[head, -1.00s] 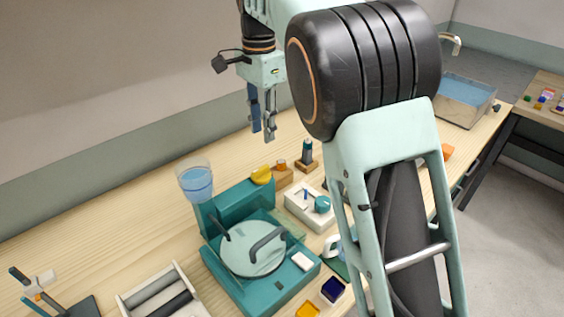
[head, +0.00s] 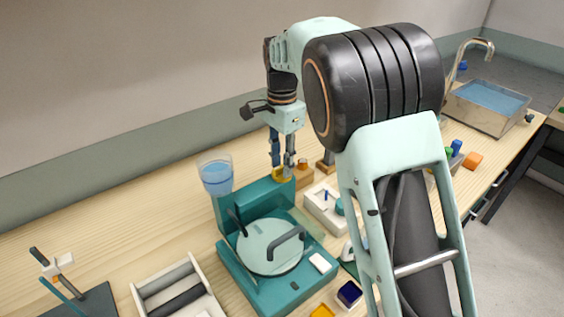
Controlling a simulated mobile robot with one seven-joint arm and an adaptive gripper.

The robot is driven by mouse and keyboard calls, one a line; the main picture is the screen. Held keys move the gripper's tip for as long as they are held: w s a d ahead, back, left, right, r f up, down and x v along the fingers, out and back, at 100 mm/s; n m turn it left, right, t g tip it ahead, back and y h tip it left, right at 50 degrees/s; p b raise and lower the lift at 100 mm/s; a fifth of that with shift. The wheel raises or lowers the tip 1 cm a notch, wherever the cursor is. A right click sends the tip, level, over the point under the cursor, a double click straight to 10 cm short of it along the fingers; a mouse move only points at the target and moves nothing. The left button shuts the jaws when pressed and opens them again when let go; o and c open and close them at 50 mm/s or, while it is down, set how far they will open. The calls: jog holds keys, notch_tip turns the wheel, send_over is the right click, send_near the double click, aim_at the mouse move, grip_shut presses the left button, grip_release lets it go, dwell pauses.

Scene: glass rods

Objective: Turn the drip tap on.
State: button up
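A teal machine (head: 228,210) with a round pale disc (head: 258,246) stands on the wooden bench in the head view. A clear cup of blue water (head: 215,176) is at the left of its raised back wall. A yellow piece (head: 280,174), which looks like the drip tap's handle, sits at that wall's right end. My gripper (head: 283,167) points down at the yellow piece, its two fingers apart and partly covering it. I cannot tell whether they touch it, or which way the handle is turned.
A white tray (head: 318,207) and an orange-brown block (head: 305,177) stand close to the right of my gripper. A rack with grey rollers (head: 165,285) is at the front left. A sink (head: 487,108) is at the far right. The bench behind the cup is clear.

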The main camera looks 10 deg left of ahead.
jog(key=shift+c, duration=0.5)
grip_shut()
jog(key=shift+n, duration=0.3)
jog(key=shift+d+r+n+p, duration=0.1)
jog(key=shift+n+p, duration=0.75)
jog(key=shift+n, duration=0.35)
jog(key=n+p, duration=0.1)
jog(key=n, duration=0.3)
jog(key=shift+n+p, duration=0.3)
jog(key=n+p, duration=0.1)
jog(key=n, duration=0.4)
jog(key=shift+n+p, duration=0.75)
jog(key=shift+n, duration=1.95)
